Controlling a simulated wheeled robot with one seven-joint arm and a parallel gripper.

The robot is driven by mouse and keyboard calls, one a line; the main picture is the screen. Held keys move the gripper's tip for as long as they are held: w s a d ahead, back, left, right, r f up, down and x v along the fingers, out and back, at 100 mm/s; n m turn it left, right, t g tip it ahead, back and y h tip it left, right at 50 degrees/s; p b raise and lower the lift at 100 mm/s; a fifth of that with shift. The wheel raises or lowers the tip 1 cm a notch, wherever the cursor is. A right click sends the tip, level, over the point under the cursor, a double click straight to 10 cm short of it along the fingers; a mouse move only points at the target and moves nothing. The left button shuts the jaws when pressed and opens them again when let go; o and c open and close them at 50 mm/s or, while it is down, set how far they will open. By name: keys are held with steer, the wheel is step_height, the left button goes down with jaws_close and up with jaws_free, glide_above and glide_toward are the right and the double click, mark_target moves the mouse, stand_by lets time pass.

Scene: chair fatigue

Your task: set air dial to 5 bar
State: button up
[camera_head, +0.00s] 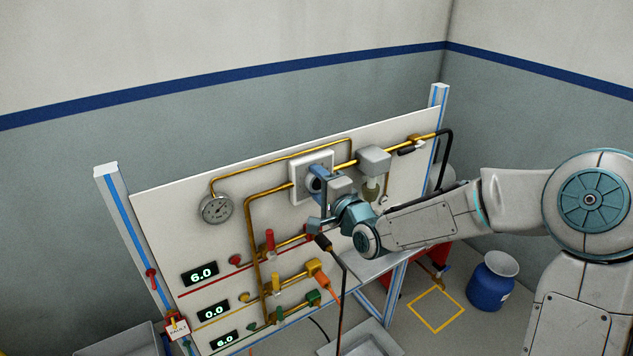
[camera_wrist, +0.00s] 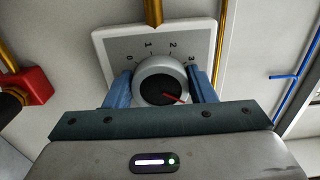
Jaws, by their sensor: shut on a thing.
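The air dial is a round grey knob (camera_wrist: 160,68) with a dark face, on a square white plate (camera_wrist: 108,42). In the wrist view its scale shows 0, 1, 2 and 3; higher marks are hidden behind my gripper. A red pointer on the knob points right and slightly down, past the 3. My gripper (camera_wrist: 160,88) has a blue finger on each side of the knob and is shut on it. In the head view the white plate (camera_head: 299,192) is on the upper middle of the panel, with my gripper (camera_head: 314,183) in front, covering most of the knob.
A round gauge (camera_head: 216,208) is left of the dial; its reading is too small to tell. Displays read 6.0 (camera_head: 200,274), 0.0 (camera_head: 211,310) and 6.0 (camera_head: 224,340). Yellow pipes, valves and a grey block (camera_head: 374,159) surround my arm. A blue drum (camera_head: 488,286) stands right.

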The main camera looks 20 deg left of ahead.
steer(key=shift+f, duration=0.1)
steer(key=o, duration=1)
steer(key=v, duration=1.4)
